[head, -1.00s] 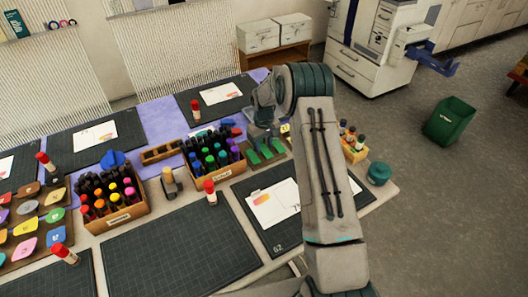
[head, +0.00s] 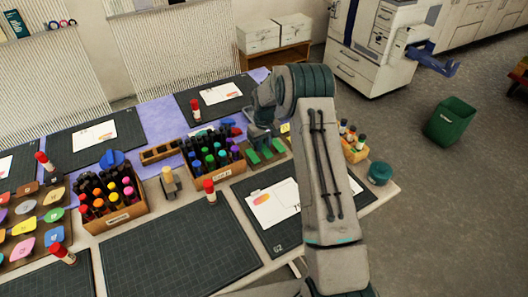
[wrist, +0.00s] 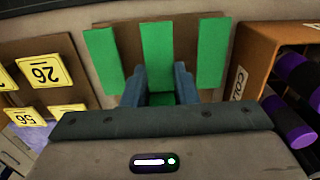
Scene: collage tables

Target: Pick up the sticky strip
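Several green sticky strips lie side by side on a brown board (wrist: 127,37). In the wrist view a left strip (wrist: 103,60), a middle strip (wrist: 157,45) and a right strip (wrist: 212,50) show. My gripper (wrist: 160,78) is open, with one finger on each side of the middle strip's near part. Nothing shows held between the fingers. I cannot tell whether they touch the strip or the board. In the head view the strips (head: 266,152) are near the table's far right part, with my gripper (head: 262,137) over their far side, partly hidden by my arm.
A box of dark-bodied markers (head: 216,171) stands close left of the strips; in the wrist view its wall (wrist: 255,60) is close on the right. Yellow numbered cards (wrist: 42,70) lie on the other side. A small bottle box (head: 355,150) and a teal pot (head: 379,173) stand farther right.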

